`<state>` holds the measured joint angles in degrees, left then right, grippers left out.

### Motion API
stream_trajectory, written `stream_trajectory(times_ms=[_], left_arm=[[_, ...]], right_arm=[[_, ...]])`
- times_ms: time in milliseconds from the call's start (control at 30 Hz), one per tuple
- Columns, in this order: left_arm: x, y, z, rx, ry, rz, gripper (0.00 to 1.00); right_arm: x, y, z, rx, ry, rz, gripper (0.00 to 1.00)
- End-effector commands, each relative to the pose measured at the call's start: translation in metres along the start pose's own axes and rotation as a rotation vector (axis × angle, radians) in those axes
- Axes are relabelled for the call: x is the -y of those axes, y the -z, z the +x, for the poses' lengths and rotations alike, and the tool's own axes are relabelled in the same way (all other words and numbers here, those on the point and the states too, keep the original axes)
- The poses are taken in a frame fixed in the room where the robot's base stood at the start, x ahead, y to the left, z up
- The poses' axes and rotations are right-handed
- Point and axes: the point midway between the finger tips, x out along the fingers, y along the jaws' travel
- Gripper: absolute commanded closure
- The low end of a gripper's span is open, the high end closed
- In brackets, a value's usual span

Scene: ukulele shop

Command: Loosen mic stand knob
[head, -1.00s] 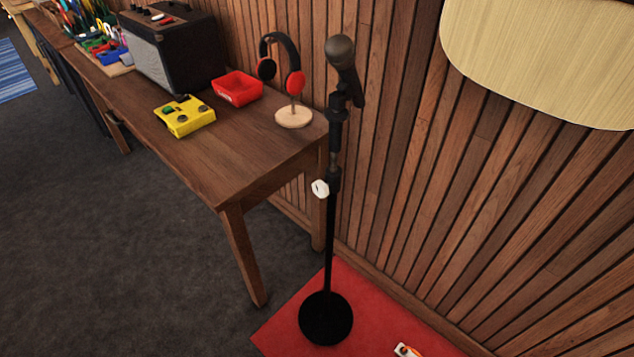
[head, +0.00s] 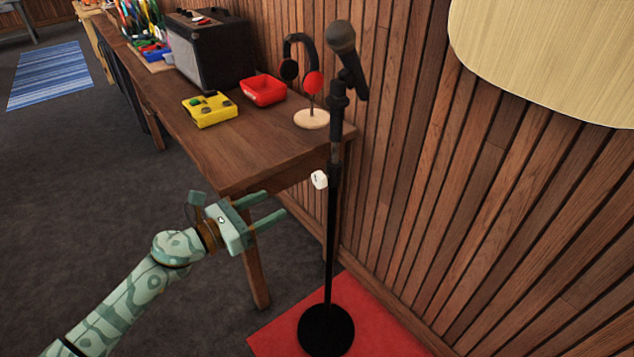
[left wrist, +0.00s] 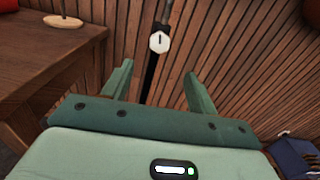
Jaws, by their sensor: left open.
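The mic stand (head: 329,250) stands upright on its round black base, with a microphone (head: 341,38) clipped at its top. A white knob (head: 319,179) sits on the side of its pole, and it also shows in the left wrist view (left wrist: 159,41) with a dark mark on its face. My left gripper (head: 277,205) is open and empty, to the left of the knob and slightly below it, apart from it. In the left wrist view the knob lies ahead, between and beyond the two fingers (left wrist: 158,80). My right gripper is not in view.
A wooden table (head: 235,155) stands left of the stand, holding a yellow box (head: 210,109), a red tray (head: 263,90), headphones on a stand (head: 311,118) and an amplifier (head: 210,60). A slatted wall (head: 450,200) rises close behind. A red mat (head: 290,320) lies under the base.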

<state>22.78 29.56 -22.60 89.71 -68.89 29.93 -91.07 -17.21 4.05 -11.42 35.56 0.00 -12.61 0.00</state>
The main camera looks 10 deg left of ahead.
Motion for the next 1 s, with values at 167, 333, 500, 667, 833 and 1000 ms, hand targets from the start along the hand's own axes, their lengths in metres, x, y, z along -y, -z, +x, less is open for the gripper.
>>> stream_trajectory(times_ms=[167,333,500,667,833,1000], left_arm=[[0.0,0.0,0.046,0.003,-0.001,-0.004,0.41],[0.0,0.001,0.089,0.002,-0.001,-0.005,0.41],[-0.001,0.003,0.12,0.0,-0.003,-0.007,0.41],[-0.001,0.002,0.135,0.0,-0.003,-0.006,0.41],[-0.001,0.001,0.139,0.0,-0.003,-0.006,0.41],[-0.001,0.001,0.139,0.0,-0.003,-0.006,0.44]], right_arm=[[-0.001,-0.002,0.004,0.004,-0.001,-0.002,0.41],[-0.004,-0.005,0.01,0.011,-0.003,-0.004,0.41],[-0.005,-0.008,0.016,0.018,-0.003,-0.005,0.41],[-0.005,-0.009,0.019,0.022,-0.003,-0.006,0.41],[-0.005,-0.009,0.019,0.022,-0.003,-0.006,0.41],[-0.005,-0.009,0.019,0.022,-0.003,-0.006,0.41]])
